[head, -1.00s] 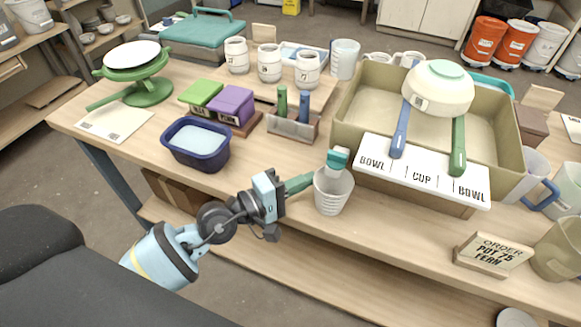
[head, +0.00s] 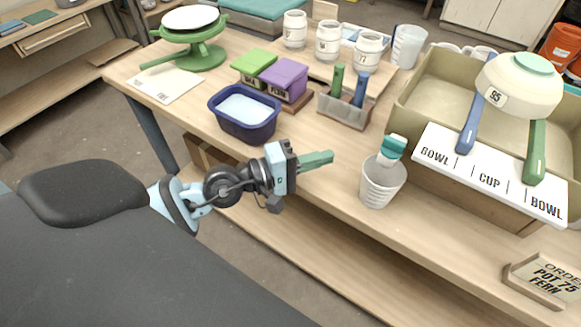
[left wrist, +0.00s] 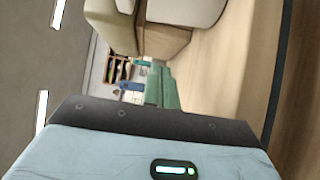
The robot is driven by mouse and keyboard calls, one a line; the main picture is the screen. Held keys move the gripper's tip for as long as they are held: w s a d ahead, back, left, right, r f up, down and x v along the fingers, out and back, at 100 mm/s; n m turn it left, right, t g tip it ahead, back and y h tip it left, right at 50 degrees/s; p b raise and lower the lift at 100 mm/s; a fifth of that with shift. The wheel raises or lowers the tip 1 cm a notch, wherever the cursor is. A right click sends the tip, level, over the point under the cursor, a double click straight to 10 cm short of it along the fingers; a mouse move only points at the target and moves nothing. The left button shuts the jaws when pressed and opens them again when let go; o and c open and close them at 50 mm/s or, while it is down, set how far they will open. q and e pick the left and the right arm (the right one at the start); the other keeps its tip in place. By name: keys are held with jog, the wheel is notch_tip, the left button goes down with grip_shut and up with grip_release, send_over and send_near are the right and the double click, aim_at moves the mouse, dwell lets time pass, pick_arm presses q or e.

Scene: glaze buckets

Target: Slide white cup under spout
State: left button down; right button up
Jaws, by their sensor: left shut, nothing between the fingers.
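A ribbed white cup (head: 382,185) stands upright near the front edge of the table, left of the labelled bin. A teal and white piece (head: 391,150) shows at its mouth; I cannot tell whether it is in the cup or behind it. My left gripper (head: 326,158) is left of the cup, apart from it, with its green fingers shut and empty. The fingers also show in the left wrist view (left wrist: 164,86). I cannot make out a spout clearly. My right gripper is not in view.
A beige bin (head: 405,100) with a BOWL, CUP, BOWL label board (head: 489,180) is right of the cup. A navy tub (head: 245,131) stands to the left, and a brush holder (head: 346,110) behind. An order sign (head: 548,280) is at the lower right.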

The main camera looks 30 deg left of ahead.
pick_arm(q)
jog(key=b+v, duration=0.2)
jog(key=v, duration=0.4)
jog(key=shift+s, duration=0.1)
